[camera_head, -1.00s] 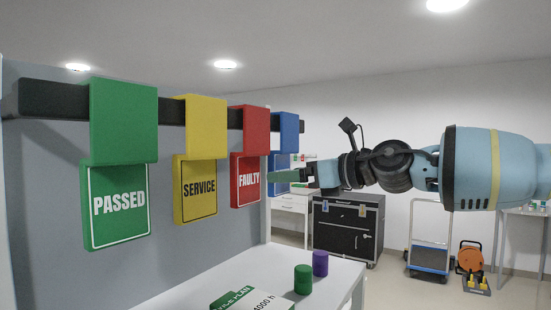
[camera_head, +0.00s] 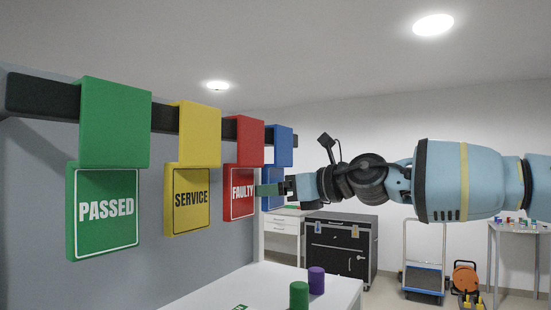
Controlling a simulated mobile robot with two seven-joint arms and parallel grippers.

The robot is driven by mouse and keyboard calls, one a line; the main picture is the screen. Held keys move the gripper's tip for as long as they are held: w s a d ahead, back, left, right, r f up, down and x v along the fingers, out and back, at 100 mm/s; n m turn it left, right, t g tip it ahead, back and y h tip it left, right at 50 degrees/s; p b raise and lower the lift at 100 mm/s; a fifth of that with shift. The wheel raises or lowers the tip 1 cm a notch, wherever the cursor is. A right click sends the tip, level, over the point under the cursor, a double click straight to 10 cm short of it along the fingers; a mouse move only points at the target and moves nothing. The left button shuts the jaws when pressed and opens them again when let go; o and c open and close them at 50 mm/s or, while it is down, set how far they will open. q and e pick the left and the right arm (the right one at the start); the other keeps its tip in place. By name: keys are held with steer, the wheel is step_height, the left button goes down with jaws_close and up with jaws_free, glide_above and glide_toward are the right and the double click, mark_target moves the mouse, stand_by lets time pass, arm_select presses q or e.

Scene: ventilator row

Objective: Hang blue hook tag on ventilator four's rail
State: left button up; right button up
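The blue hook tag (camera_head: 279,146) is on the black rail (camera_head: 165,118), last in the row at its far end. My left gripper is out of view. No ventilator or number four label shows.
Green PASSED (camera_head: 114,122), yellow SERVICE (camera_head: 199,133) and red FAULTY (camera_head: 243,142) tags hang nearer on the rail. A white table (camera_head: 265,282) below bears a green cylinder (camera_head: 299,296) and a purple one (camera_head: 316,280). A black tool cabinet (camera_head: 340,247) stands behind.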

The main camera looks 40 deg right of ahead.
steer(key=c, duration=0.9)
steer(key=shift+c, duration=0.3)
steer(key=shift+r+p, duration=0.45)
steer(key=shift+r, duration=0.65)
